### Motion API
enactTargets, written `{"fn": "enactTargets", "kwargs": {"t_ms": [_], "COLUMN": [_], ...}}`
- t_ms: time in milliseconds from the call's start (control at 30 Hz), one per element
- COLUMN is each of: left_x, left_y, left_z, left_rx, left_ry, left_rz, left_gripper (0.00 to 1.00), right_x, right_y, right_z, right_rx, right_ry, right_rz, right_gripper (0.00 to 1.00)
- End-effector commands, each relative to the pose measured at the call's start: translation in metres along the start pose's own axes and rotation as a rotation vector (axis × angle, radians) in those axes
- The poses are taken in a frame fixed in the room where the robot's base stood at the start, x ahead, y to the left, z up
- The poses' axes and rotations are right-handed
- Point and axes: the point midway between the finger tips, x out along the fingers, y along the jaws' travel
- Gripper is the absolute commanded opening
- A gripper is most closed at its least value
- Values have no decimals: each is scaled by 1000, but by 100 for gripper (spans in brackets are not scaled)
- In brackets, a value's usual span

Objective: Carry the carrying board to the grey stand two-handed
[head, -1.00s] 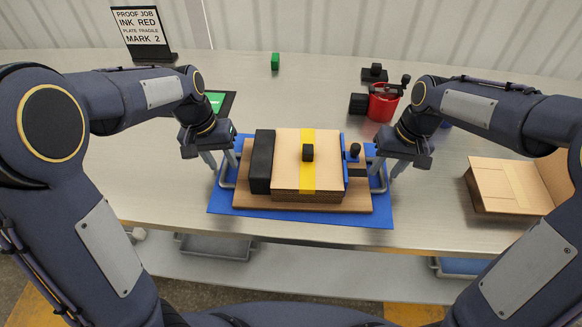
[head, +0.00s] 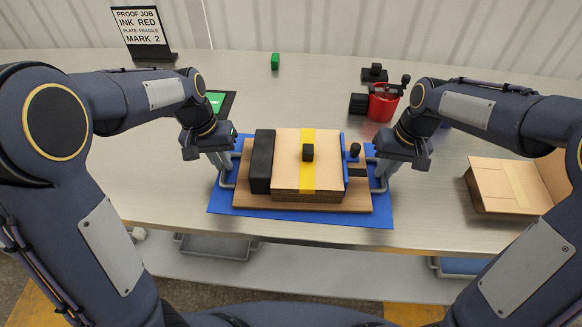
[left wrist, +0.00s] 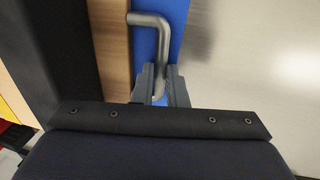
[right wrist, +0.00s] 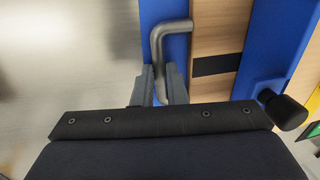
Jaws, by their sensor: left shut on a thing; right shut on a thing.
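The carrying board (head: 258,201) is a brown wooden board lying on a blue mat (head: 222,207), with a grey bar handle at each end. It bears a cardboard box with a yellow stripe (head: 285,160), a black block (head: 262,162) and a blue clamp-like piece with a black knob (head: 354,150). My left gripper (head: 228,170) is shut on the left handle (left wrist: 150,19). My right gripper (head: 381,174) is shut on the right handle (right wrist: 172,27). The board looks level and resting on the mat. I cannot make out a grey stand for certain.
An open cardboard box (head: 500,187) lies at the right. A sign (head: 141,27) and a green block (head: 275,62) are at the back. Grey trays (head: 215,247) sit below the table's front edge.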

Motion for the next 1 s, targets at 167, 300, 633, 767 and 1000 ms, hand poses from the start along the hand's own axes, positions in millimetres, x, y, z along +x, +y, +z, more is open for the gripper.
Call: {"fn": "enactTargets", "kwargs": {"t_ms": [167, 300, 633, 767, 1000], "left_x": [-8, -21, -50, -50, -50], "left_y": [1, 4, 9, 9, 9], "left_z": [0, 0, 0, 0, 0], "left_rx": [0, 0, 0, 0, 0], "left_ry": [1, 1, 1, 1, 1], "left_rz": [0, 0, 0, 0, 0], "left_gripper": [0, 0, 0, 0, 0], "right_x": [-8, -21, -50, -50, -50], "right_y": [-1, -4, -9, -9, -9], "right_z": [0, 0, 0, 0, 0], "right_rx": [0, 0, 0, 0, 0], "right_ry": [2, 2, 1, 1, 1], "right_rz": [0, 0, 0, 0, 0], "right_gripper": [0, 0, 0, 0, 0]}}
